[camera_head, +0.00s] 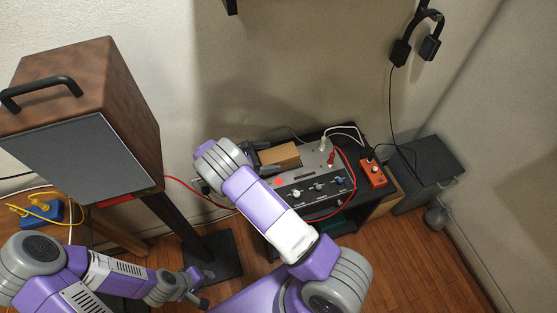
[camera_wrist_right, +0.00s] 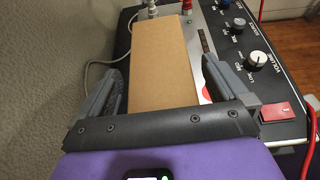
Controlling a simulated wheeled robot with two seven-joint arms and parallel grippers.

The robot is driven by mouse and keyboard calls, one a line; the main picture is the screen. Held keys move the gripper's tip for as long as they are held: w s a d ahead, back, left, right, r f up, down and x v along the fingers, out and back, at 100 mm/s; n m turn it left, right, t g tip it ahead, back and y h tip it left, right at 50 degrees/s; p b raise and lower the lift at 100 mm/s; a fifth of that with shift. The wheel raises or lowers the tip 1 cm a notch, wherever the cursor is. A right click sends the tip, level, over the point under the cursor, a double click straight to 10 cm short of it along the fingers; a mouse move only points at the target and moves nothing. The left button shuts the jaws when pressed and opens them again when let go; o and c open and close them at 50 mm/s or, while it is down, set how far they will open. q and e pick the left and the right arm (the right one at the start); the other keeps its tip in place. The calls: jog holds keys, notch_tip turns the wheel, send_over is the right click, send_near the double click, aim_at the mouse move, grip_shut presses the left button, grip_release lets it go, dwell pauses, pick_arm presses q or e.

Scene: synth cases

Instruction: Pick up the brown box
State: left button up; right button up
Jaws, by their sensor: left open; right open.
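The brown box (camera_head: 280,155) is a plain cardboard block on top of the grey amplifier (camera_head: 312,180), near its back left part. In the right wrist view the box (camera_wrist_right: 165,55) runs away from me between the two fingers of my right gripper (camera_wrist_right: 160,72). The fingers are open, with a gap on each side of the box. In the head view my right gripper (camera_head: 262,155) is at the left end of the box, partly hidden by its wrist. My left gripper (camera_head: 197,287) is open and empty, low at the left, far from the box.
The amplifier has knobs, plugs and a red cable (camera_head: 350,180). An orange pedal (camera_head: 372,174) stands to its right, beside a black case (camera_head: 428,172). A large wooden speaker (camera_head: 85,130) on a stand is at the left. Headphones (camera_head: 418,40) hang on the wall.

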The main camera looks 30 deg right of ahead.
jog(key=shift+x, duration=1)
jog(key=shift+c, duration=0.2)
jog(key=c, duration=1.1)
